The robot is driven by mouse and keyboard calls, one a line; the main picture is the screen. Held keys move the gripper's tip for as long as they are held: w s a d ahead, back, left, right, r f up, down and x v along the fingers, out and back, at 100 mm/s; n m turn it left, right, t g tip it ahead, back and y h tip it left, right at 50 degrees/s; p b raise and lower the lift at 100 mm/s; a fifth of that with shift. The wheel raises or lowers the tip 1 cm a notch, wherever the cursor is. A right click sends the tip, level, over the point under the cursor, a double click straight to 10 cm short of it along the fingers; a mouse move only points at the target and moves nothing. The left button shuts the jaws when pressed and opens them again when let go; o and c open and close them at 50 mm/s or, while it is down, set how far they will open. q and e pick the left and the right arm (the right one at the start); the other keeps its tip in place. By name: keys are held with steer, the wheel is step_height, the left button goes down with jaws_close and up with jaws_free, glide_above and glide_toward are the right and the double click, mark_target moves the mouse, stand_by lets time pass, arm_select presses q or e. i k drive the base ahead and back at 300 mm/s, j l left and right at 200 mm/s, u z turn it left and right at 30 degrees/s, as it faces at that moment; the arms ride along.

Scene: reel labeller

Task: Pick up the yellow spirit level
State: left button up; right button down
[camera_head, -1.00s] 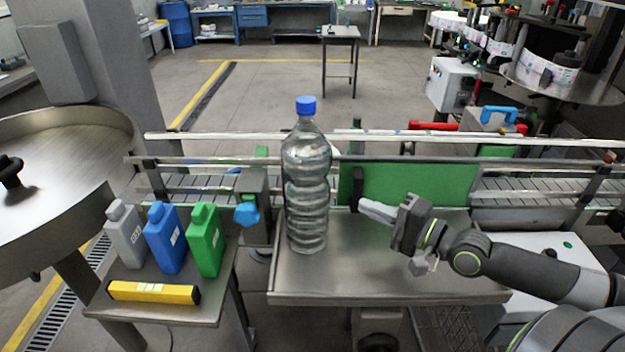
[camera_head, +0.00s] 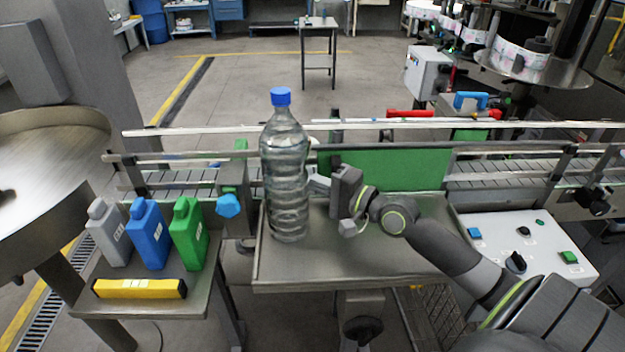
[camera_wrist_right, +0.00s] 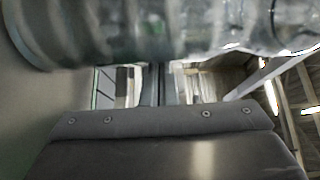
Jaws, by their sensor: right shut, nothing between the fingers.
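The yellow spirit level (camera_head: 140,289) lies flat along the front of a small metal side table (camera_head: 170,308) at the lower left of the head view. My right gripper (camera_head: 318,184) is shut and empty over the larger metal table (camera_head: 330,265), to the right of the spirit level. Its fingers point left, close beside the large clear bottle (camera_head: 285,180); I cannot tell whether they touch it. The bottle stands upright between this gripper and the spirit level. In the right wrist view the bottle (camera_wrist_right: 180,30) fills the top. My left gripper is not in view.
Grey (camera_head: 108,235), blue (camera_head: 148,235) and green (camera_head: 188,235) jugs stand just behind the spirit level. A blue knob (camera_head: 228,205) sits beside the green jug. A conveyor (camera_head: 500,172) runs behind both tables. A control box (camera_head: 530,245) stands at right.

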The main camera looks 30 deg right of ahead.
mark_target(112, 288)
steer(key=k+j, duration=0.1)
steer(key=k+l, duration=0.25)
steer(key=k, duration=0.15)
steer(key=k+l, duration=0.25)
steer(key=k, duration=0.1)
